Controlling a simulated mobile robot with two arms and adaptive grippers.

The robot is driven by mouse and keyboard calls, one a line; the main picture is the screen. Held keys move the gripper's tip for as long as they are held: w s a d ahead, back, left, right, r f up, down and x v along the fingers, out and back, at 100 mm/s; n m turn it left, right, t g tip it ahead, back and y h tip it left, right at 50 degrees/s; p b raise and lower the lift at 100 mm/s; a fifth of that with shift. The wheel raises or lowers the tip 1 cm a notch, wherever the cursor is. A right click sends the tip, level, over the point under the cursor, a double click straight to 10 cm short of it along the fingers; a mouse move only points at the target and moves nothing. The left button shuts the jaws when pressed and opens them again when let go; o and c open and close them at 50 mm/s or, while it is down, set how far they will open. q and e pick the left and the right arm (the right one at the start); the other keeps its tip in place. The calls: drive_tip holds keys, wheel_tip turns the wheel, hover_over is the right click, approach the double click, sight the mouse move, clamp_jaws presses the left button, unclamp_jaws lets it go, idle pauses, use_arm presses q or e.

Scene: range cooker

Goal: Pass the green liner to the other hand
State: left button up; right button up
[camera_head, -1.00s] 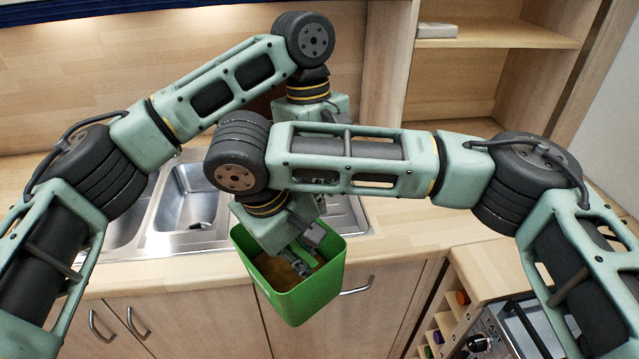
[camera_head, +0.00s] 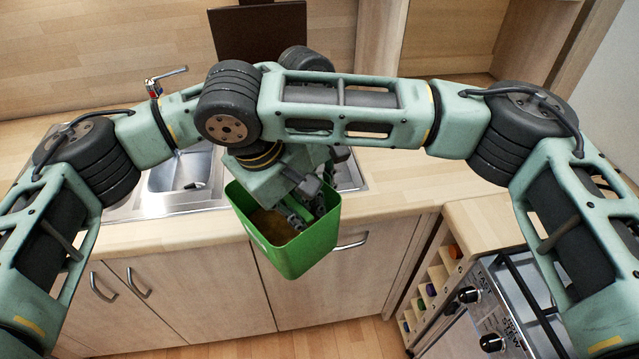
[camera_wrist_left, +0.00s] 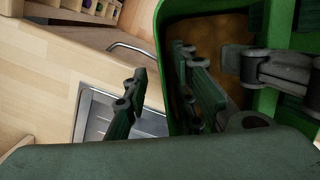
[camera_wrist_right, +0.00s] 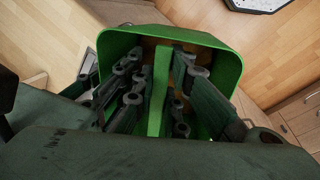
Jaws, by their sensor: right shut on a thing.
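The green liner (camera_head: 300,245) is an open-topped bin with a brown inside, hanging in front of the counter edge. My right gripper (camera_wrist_right: 158,75) reaches into it from above and is shut on a narrow green inner strip (camera_wrist_right: 159,95). My left gripper (camera_wrist_left: 163,75) is at the liner's side wall (camera_wrist_left: 163,40). Its fingers are apart, one outside the wall and one inside, with no clear contact. In the head view the left gripper is mostly hidden behind my right arm.
The sink (camera_head: 180,172) with its tap (camera_head: 153,88) lies behind in the wooden counter (camera_head: 390,190). A dark brown board (camera_head: 262,35) stands at the back. The cooker (camera_head: 490,310) and a bottle rack (camera_head: 432,285) are at lower right. Cupboard doors (camera_head: 190,300) are below.

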use_arm(q)
drive_tip(key=c, duration=0.5)
clamp_jaws()
use_arm(e)
drive_tip(key=shift+s+a, duration=0.1)
drive_tip(key=o, duration=0.8)
